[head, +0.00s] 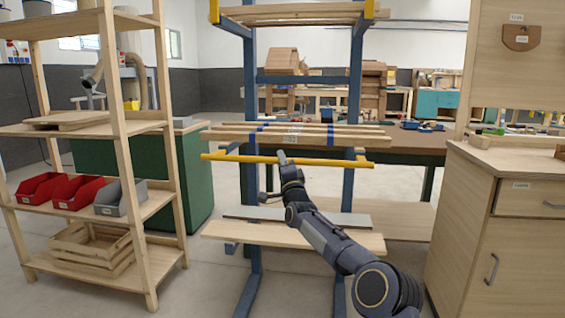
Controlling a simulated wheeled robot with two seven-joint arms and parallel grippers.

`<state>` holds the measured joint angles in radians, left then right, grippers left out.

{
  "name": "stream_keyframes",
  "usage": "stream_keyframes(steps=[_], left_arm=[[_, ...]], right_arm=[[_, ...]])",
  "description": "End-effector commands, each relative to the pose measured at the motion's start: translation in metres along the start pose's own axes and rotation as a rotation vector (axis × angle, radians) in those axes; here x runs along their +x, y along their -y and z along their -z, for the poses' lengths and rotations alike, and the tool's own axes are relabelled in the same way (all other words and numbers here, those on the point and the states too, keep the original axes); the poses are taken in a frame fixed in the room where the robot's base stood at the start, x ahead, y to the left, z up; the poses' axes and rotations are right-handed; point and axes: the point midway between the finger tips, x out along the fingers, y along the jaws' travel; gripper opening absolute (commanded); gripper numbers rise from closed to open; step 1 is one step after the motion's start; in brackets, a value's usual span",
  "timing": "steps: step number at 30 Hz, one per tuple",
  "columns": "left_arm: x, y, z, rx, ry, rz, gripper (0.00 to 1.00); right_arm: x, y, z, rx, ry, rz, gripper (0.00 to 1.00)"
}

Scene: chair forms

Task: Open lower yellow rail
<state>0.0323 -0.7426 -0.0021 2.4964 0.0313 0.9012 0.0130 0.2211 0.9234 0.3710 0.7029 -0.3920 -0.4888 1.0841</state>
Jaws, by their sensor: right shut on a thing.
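The yellow rail (235,158) runs level across the front of the blue rack (252,200), just below the middle boards. My right arm reaches up from the lower right, and its gripper (282,157) is at the rail, left of the rail's middle. The right gripper is shut on the yellow rail; its fingertips are small and partly hidden by the wrist. Further yellow parts (214,10) show at the rack's top shelf. My left gripper is not in view.
Boards (300,137) lie on the rack's middle arms, and more boards (230,233) lie low on it. A wooden shelf (110,130) with red bins (78,192) stands left. A wooden cabinet (490,215) stands right. Floor shows between shelf and rack.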

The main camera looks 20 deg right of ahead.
Motion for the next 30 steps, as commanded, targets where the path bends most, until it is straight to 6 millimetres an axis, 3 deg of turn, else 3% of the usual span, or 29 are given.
stream_keyframes(steps=[2, 3, 7, 20, 30], left_arm=[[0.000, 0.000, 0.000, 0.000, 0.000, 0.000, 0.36], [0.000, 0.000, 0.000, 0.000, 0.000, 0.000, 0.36], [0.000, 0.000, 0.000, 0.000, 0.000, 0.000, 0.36], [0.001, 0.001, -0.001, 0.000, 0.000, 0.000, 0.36], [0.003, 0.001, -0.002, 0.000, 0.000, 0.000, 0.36]], right_arm=[[0.000, -0.003, 0.001, 0.000, 0.000, -0.006, 0.00], [-0.001, -0.003, 0.001, 0.000, 0.000, -0.006, 0.25], [0.000, -0.002, 0.001, 0.000, -0.001, -0.003, 0.41], [-0.006, 0.001, 0.000, 0.001, 0.001, 0.002, 0.41], [-0.049, 0.000, 0.001, -0.001, 0.001, -0.002, 0.41]])
